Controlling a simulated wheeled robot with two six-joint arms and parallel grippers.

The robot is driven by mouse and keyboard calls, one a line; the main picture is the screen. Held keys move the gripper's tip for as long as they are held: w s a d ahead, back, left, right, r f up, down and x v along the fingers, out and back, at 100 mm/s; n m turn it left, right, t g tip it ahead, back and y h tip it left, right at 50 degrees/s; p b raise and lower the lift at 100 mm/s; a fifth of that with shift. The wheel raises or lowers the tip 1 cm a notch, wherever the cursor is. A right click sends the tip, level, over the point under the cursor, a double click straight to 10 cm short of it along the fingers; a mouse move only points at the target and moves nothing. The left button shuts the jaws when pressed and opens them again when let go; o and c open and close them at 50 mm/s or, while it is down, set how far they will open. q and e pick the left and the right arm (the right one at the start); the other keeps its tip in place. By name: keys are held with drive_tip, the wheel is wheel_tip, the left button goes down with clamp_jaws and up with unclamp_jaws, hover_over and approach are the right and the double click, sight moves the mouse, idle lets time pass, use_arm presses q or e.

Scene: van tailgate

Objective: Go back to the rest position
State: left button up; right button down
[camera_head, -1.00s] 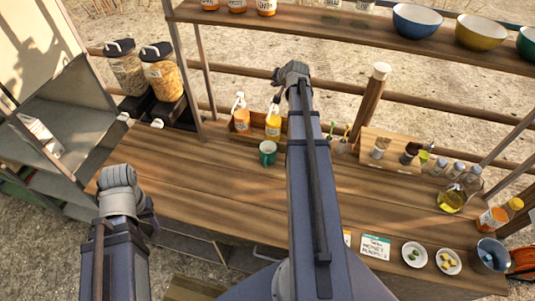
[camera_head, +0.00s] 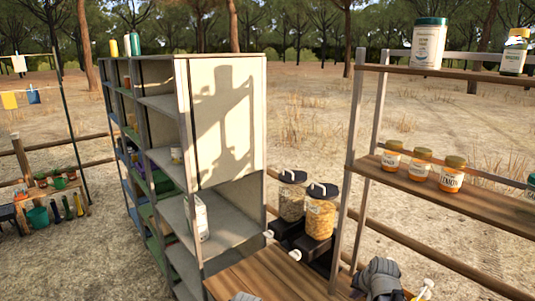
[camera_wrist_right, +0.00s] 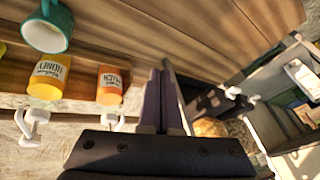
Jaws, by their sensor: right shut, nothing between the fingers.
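My right arm's grey end (camera_head: 378,280) shows at the bottom edge of the head view, over the wooden counter (camera_head: 270,280). In the right wrist view my right gripper (camera_wrist_right: 162,75) is shut with nothing between its fingers.
A grey shelf unit (camera_head: 222,125) stands left of the counter. A wooden rack shelf (camera_head: 450,195) on the right holds several orange jars (camera_head: 421,165). A fence and open dry ground lie beyond.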

drive_tip(key=s+a+f+n+g+h+b, duration=0.1)
drive_tip(key=s+a+f+n, duration=0.3)
drive_tip(key=s+a, duration=0.6)
drive_tip(key=s+a+f+n+g+h+b, duration=0.1)
drive_tip(key=s+a+f+n+g+b, duration=0.3)
drive_tip(key=s+a, duration=0.6)
drive_tip(key=a+f+n, duration=0.1)
drive_tip(key=a, duration=0.1)
drive_tip(key=shift+a+g+b, duration=0.3)
drive_tip(key=shift+a+b, duration=0.05)
drive_tip(key=shift+a, duration=0.05)
